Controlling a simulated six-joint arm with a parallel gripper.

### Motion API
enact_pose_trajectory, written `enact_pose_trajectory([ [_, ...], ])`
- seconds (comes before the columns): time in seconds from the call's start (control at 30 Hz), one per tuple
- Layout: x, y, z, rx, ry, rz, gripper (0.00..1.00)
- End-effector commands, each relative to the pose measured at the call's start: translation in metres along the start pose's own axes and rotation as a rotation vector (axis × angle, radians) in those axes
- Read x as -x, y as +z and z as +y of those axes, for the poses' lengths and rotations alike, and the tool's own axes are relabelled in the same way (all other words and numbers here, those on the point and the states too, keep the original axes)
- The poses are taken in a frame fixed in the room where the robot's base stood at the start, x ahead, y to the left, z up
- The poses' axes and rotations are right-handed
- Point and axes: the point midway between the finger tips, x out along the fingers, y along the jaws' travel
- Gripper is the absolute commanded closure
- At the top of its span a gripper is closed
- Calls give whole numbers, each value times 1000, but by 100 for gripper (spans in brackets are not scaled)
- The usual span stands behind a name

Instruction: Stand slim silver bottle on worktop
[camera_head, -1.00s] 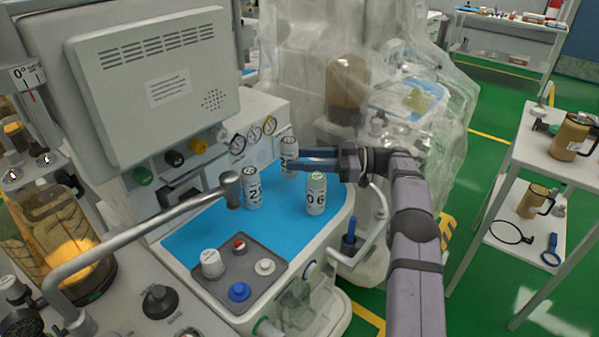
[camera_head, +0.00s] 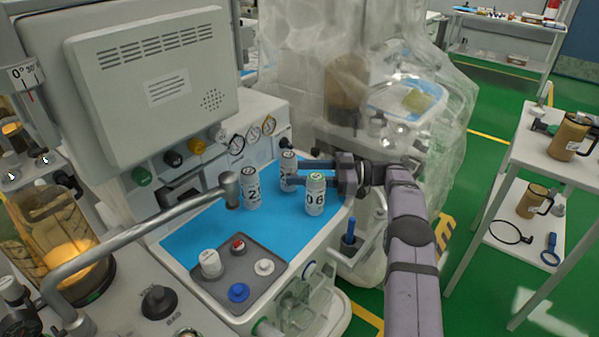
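Three slim silver bottles with dark print and numbers stand upright on the blue worktop (camera_head: 205,236). The rear bottle (camera_head: 288,163) appears to rest on the surface, though a finger partly hides its lower part. My gripper (camera_head: 292,174) comes in from the right, with one finger in front of this bottle and the other behind it. The fingers look spread apart, open around the bottle. A second bottle (camera_head: 251,190) stands to the left, and a third bottle (camera_head: 315,196), with a greenish top, stands to the front right, close below my gripper.
A grey tray (camera_head: 262,289) with several capped items sits at the front of the worktop. A metal tube (camera_head: 150,235) arches over the left side. A monitor (camera_head: 155,85) and gauges (camera_head: 252,135) stand behind. Bare blue surface lies in front of the bottles.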

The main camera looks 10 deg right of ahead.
Motion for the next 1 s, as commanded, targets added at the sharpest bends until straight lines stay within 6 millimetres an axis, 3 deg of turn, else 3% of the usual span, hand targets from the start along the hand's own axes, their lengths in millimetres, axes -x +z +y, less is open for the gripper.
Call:
enact_pose_trajectory([
  [0.43, 0, -7, 0, 1, 0, 0, 46],
  [0.7, 32, -2, 1, 1, 4, -1, 46],
  [1.0, 50, -4, 1, 1, 1, 0, 46],
])
